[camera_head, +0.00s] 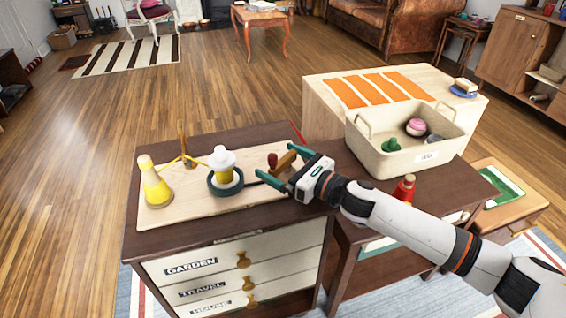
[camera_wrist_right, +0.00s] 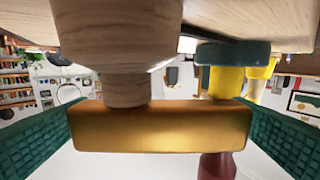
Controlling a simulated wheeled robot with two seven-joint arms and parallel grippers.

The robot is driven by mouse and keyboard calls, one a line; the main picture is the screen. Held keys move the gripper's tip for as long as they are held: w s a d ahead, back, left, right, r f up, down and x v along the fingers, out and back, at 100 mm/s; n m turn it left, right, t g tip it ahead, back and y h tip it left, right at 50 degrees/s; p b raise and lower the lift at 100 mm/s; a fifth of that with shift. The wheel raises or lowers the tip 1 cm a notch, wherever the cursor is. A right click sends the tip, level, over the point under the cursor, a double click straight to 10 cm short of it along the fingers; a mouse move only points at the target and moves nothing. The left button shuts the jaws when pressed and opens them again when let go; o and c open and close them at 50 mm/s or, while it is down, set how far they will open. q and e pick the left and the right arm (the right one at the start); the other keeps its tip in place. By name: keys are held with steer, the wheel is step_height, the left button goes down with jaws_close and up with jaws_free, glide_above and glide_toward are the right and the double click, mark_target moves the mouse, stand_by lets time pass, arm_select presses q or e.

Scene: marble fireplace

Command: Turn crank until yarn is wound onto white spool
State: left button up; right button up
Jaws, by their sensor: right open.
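The white spool (camera_head: 222,158) stands upright on a dark green wheel (camera_head: 225,186), with yellow yarn around its middle. A yellow yarn cone (camera_head: 155,186) stands at the board's left end. A yellow strand runs from it past a wooden guide post (camera_head: 182,142) towards the spool. My left gripper is out of view.
The pale board (camera_head: 185,216) lies on a dark-topped drawer cabinet (camera_head: 150,246). A beige bin (camera_head: 400,150) with a pink item and a green item stands to the right, near a red bottle (camera_head: 404,188). Open wooden floor lies left of the cabinet.

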steer(key=shift+c, duration=0.6)
steer(key=c, duration=0.7)
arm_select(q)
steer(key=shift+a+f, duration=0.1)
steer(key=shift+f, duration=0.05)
arm_select(e)
steer(key=shift+c, duration=0.2)
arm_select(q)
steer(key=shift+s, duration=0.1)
arm_select(e)
steer(key=shift+t, duration=0.3)
